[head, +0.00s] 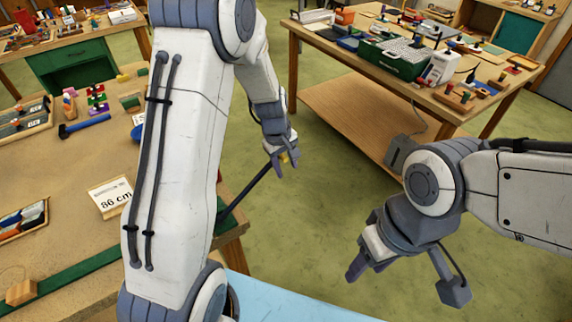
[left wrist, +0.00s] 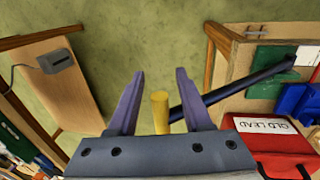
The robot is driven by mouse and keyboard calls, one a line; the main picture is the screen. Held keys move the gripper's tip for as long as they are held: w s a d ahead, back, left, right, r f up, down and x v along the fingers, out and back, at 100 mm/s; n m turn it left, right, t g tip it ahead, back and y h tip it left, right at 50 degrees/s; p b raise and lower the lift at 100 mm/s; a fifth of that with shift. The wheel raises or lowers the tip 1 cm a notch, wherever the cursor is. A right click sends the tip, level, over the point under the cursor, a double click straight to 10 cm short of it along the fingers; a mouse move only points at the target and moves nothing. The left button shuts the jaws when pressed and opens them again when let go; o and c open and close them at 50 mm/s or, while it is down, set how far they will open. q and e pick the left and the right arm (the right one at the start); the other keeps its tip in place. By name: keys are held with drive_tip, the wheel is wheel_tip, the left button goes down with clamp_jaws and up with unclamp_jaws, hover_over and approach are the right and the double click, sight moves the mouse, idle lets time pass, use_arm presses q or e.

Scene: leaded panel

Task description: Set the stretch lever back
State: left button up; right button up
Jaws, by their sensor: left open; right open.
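The stretch lever (head: 247,189) is a long dark bar that rises from the right edge of the left workbench, out over the floor. Its yellow handle (head: 284,158) is at the far end. My left gripper (head: 284,167) is open at this handle. In the left wrist view the yellow handle (left wrist: 160,112) stands between the two spread fingers, with gaps on both sides. There the lever's bar (left wrist: 240,90) runs off to the right, passing one finger. My right gripper (head: 362,268) hangs open and empty above the floor, well away from the lever.
The left workbench (head: 75,165) carries an "86 cm" card (head: 110,196), a blue-handled tool (head: 84,126) and trays. A red "OLD LEAD" box (left wrist: 275,148) shows in the left wrist view. A crowded table (head: 345,62) stands at the back right. Green floor lies between.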

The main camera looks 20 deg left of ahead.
use_arm(q)
clamp_jaws()
idle(1.3)
